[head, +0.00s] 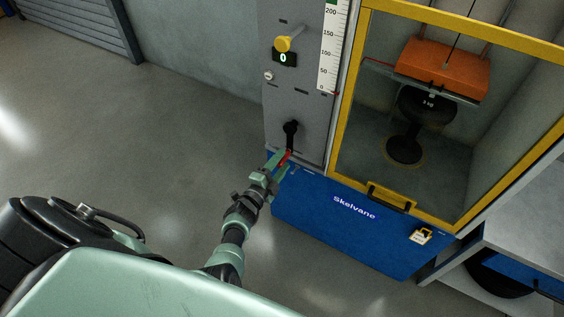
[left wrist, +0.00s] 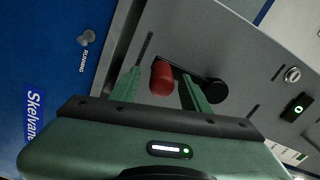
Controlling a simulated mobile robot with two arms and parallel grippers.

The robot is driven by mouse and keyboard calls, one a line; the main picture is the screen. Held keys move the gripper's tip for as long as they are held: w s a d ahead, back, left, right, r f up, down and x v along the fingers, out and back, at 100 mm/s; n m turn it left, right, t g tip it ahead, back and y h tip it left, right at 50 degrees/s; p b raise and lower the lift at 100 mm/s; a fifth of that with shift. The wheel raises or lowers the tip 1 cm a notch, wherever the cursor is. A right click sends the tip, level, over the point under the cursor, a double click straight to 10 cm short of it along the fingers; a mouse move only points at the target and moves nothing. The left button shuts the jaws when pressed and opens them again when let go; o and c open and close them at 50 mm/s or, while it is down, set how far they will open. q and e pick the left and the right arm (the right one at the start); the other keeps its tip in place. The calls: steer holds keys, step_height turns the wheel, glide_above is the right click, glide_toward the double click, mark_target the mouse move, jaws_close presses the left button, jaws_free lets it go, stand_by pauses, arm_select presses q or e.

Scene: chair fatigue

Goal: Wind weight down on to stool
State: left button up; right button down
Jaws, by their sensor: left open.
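An orange weight (head: 440,70) hangs on cables behind the yellow-framed window, above a round black stool (head: 425,108); I cannot tell whether they touch. A black crank (head: 291,130) is on the grey panel, its arm pointing down to a red handle (head: 285,158). My left gripper (head: 279,160) is at that handle. In the left wrist view the red handle (left wrist: 162,78) stands between the two open green fingers of the left gripper (left wrist: 160,88), closer to the left finger. The crank hub (left wrist: 214,91) is beyond the right finger. My right gripper is not in view.
The window has a black handle (head: 391,197) above the blue base (head: 340,225). The floor at left is clear.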

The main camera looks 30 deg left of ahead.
arm_select(q)
steer(key=s, duration=0.7)
steer(key=shift+s+p, duration=0.25)
steer(key=shift+p, duration=0.15)
steer(key=shift+f, duration=0.1)
steer(key=s+d+f+m+g+h, duration=0.2)
steer(key=s+d+f+m+g, duration=0.4)
steer(key=s+f+m, duration=0.55)
steer(key=s+d+f+m+g+h, duration=0.2)
steer(key=s+d+f+m+g, duration=0.5)
steer(key=f+m, duration=0.75)
steer(key=s+a+f+m+g+y, duration=0.1)
steer(key=s+a+f+m, duration=0.1)
steer(key=s+m, duration=0.6)
steer(key=s+a+f+m+g+y, duration=0.1)
steer(key=s+a+f+m+y, duration=0.1)
steer(key=s+m, duration=0.7)
steer(key=s+a+f+m+g+y, duration=0.1)
steer(key=s+m, duration=0.7)
steer(key=m, duration=0.8)
step_height(320, 180, down, 2)
steer(key=shift+s+a+f+g+y, duration=0.1)
steer(key=shift+s+a+g+y, duration=0.2)
steer(key=shift+a+g, duration=0.15)
steer(key=shift+w, duration=0.1)
